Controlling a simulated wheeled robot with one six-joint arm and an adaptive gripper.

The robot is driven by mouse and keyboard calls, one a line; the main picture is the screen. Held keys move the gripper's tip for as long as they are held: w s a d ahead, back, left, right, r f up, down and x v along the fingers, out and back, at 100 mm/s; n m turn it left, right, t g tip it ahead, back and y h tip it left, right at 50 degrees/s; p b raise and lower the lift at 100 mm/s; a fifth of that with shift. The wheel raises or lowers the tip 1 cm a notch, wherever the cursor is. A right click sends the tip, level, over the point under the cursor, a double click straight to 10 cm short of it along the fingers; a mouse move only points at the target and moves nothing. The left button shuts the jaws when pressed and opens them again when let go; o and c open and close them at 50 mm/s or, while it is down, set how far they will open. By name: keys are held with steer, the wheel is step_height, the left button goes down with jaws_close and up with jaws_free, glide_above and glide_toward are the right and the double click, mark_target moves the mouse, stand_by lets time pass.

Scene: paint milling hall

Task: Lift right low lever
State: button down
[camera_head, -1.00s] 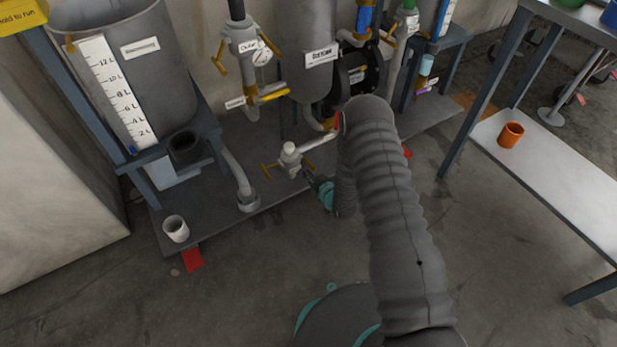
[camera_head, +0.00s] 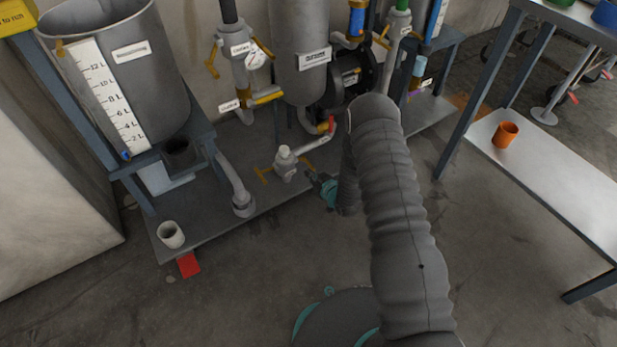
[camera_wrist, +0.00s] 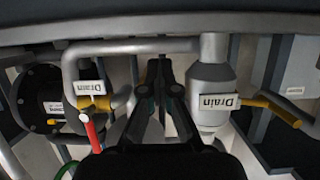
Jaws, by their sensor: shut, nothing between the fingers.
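Two low levers show by the drain pipe under the tank. A red lever (camera_head: 331,125) stands at the pipe's right end, and it also shows in the wrist view (camera_wrist: 92,132), at left because that view is upside down. A yellow lever (camera_head: 263,175) sticks out left of the white drain valve (camera_head: 285,160); it also shows in the wrist view (camera_wrist: 270,108). My gripper (camera_head: 312,178) is low, just right of the drain valve and below the red lever. In the wrist view its shut, empty fingers (camera_wrist: 161,70) point between the two levers, apart from both.
A metal tank (camera_head: 302,50) and a black pump (camera_head: 350,80) stand behind. A bigger grey tank (camera_head: 125,70) with a scale is at left. A white cup (camera_head: 171,235) sits on the platform edge. A bench (camera_head: 545,185) with an orange cup (camera_head: 505,135) is at right.

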steer(key=shift+d, duration=0.15)
steer(key=shift+w+d+r, duration=0.35)
steer(key=shift+d, duration=0.2)
steer(key=shift+a+r, duration=0.1)
steer(key=shift+w+d+r, duration=0.3)
steer(key=shift+d+r, duration=0.1)
steer(key=shift+r, duration=0.15)
stand_by(0.3)
steer(key=shift+w+d+r, duration=0.2)
steer(key=shift+d+r, duration=0.1)
steer(key=shift+r, duration=0.45)
